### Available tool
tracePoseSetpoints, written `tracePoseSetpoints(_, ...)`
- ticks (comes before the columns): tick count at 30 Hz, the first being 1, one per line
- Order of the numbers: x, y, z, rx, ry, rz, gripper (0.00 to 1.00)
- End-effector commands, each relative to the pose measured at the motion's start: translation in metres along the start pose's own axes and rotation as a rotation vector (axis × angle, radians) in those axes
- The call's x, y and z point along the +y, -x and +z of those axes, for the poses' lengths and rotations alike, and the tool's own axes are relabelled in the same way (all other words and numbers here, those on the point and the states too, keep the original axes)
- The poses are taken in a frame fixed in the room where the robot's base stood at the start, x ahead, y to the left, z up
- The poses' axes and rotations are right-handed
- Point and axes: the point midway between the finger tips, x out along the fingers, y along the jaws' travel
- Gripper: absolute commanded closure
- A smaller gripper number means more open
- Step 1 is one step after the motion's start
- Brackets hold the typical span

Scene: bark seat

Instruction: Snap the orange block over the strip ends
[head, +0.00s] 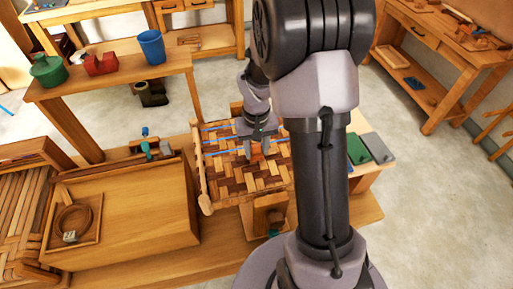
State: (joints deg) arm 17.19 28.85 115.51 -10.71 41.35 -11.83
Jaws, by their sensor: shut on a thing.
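The woven bark seat (236,178) lies on the workbench in the middle, a herringbone of light and dark brown strips on a wooden frame. Blue lines (222,152) run across its far half. My gripper (257,150) points down over the seat's far right part. A small orange block (258,156) shows between its fingertips, and the gripper is shut on it. The block is low over the weave; I cannot tell whether it touches. The strip ends under it are too small to make out. My arm hides the seat's right edge.
A wooden tray (92,213) with a coiled strip (72,222) is at left. Green and grey pads (377,148) lie right of my arm. Floor at right is clear.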

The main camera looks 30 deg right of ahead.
Motion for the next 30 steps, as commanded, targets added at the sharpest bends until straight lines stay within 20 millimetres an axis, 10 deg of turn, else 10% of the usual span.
tracePoseSetpoints(9, 0.0, -0.0011, 0.0001, 0.0, 0.0, 0.0, 0.99)
tracePoseSetpoints(10, 0.0, -0.0011, 0.0001, 0.0, 0.0, 0.0, 0.59)
tracePoseSetpoints(13, 0.0, -0.0011, 0.0001, 0.0, 0.0, 0.0, 0.39)
tracePoseSetpoints(30, 0.0, -0.001, 0.0, 0.0, 0.0, 0.0, 0.14)
